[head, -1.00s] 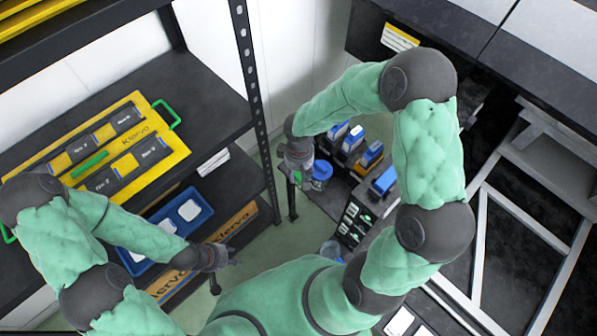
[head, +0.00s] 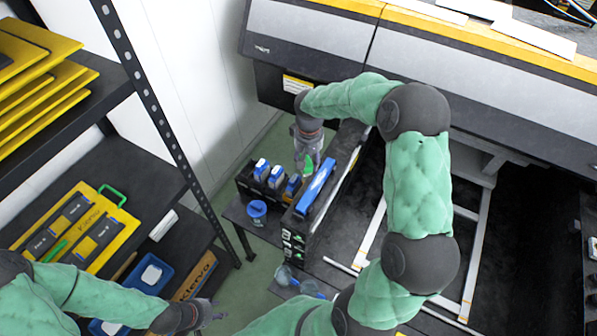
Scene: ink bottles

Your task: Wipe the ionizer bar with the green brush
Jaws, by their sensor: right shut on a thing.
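My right gripper (head: 308,152) points down above the black bench beside the large machine. It is shut on a small green thing (head: 308,166), which looks like the green brush; the gripper hides part of it. A long blue bar (head: 317,188) lies on a black box just right of and below the gripper. I cannot tell whether this bar is the ionizer bar, nor whether the green thing touches it. My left gripper (head: 208,315) is low at the left, in front of the shelf, with nothing visible in it; its jaw opening is unclear.
Several blue-topped ink bottles (head: 276,177) stand in a black holder left of the bar. A blue cup (head: 257,209) stands in front. The black shelf (head: 150,165) holds a yellow tray (head: 97,262) and a blue bin (head: 152,272). The large machine (head: 330,45) borders the back.

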